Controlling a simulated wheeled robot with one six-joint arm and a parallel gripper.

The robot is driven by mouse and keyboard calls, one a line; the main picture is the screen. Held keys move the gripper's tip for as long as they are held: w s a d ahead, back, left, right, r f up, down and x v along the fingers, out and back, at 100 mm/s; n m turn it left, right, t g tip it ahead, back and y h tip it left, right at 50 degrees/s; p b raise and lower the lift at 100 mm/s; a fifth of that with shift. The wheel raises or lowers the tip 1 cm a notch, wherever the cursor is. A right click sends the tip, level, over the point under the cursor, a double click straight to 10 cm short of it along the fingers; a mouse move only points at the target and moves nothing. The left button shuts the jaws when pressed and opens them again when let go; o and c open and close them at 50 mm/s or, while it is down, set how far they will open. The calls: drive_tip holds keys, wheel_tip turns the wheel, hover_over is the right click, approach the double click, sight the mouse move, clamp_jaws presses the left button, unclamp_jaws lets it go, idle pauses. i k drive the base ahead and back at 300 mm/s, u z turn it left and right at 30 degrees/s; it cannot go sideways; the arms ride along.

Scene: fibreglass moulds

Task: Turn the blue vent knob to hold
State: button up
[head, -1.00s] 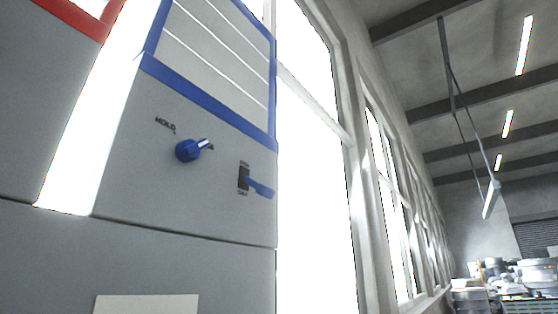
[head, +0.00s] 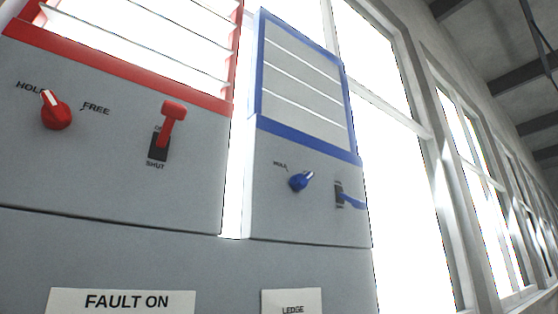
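The blue vent knob (head: 301,181) sits on the grey panel below the blue-framed louvre (head: 305,85). Its white pointer line points up and to the right, away from the HOLD label (head: 281,164) at its upper left. A second label by the pointer is covered by the knob. A blue lever (head: 351,201) in a dark slot is to the right of the knob and sticks out to the right. The blue louvre's slats look closed. My gripper is not in view.
To the left is a red-framed louvre with open slats, a red knob (head: 56,110) pointing at HOLD and a raised red lever (head: 170,124). Below are a FAULT ON sign (head: 122,301) and a LEDGE sign (head: 291,302). Tall windows (head: 400,170) are at the right.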

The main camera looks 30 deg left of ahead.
sight(299, 181)
drive_tip(key=z, duration=0.05)
drive_tip(key=k, duration=0.25)
drive_tip(key=u, duration=0.75)
